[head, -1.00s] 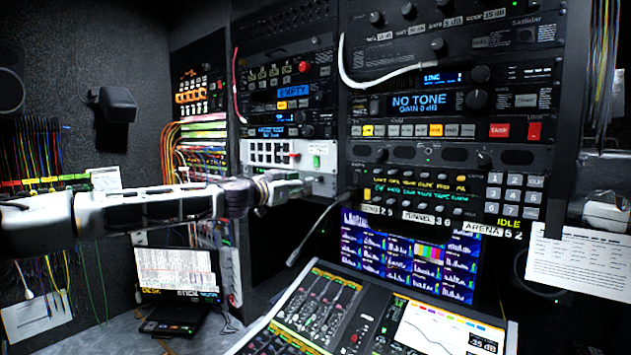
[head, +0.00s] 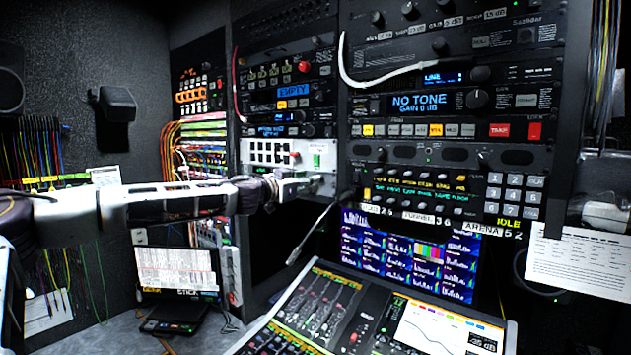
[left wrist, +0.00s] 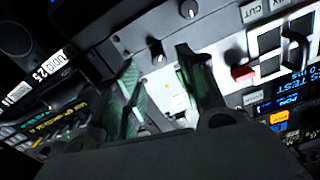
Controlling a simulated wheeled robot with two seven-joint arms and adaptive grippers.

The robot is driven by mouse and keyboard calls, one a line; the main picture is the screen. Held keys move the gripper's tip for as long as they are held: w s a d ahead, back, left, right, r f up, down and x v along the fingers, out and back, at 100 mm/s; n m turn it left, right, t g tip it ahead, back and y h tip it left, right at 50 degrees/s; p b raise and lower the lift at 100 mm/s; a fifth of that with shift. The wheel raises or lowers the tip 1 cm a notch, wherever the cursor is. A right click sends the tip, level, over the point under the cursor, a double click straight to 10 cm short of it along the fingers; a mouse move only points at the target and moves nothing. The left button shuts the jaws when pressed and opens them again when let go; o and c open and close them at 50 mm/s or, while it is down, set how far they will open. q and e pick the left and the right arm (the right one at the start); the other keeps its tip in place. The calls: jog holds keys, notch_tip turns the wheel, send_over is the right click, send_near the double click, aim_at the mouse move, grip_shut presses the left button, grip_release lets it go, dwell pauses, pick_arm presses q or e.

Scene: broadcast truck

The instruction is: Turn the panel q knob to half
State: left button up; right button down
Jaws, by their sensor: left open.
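My left gripper (head: 298,184) reaches in from the left, in front of the white panel (head: 250,178) of the left rack. In the left wrist view the left gripper (left wrist: 160,76) is open, with its two green-padded fingers apart. A small dark knob (left wrist: 157,52) shows in the gap between the fingers, beyond the tips. Another dark knob (left wrist: 188,9) with a light pointer is farther up. I cannot read a "q" label, so I cannot tell which is the panel q knob. Contact with a knob is not visible. My right gripper is not in view.
A red switch (head: 295,156) sits on the white panel; the red switch also shows in the left wrist view (left wrist: 243,73). The mixing console (head: 330,305) is below, with a laptop (head: 178,275) at lower left.

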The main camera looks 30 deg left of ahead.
pick_arm(q)
jog(key=shift+w+d, duration=0.15)
jog(key=shift+w, duration=1.05)
jog(key=shift+w+d, duration=0.15)
jog(key=shift+w, duration=1)
grip_shut()
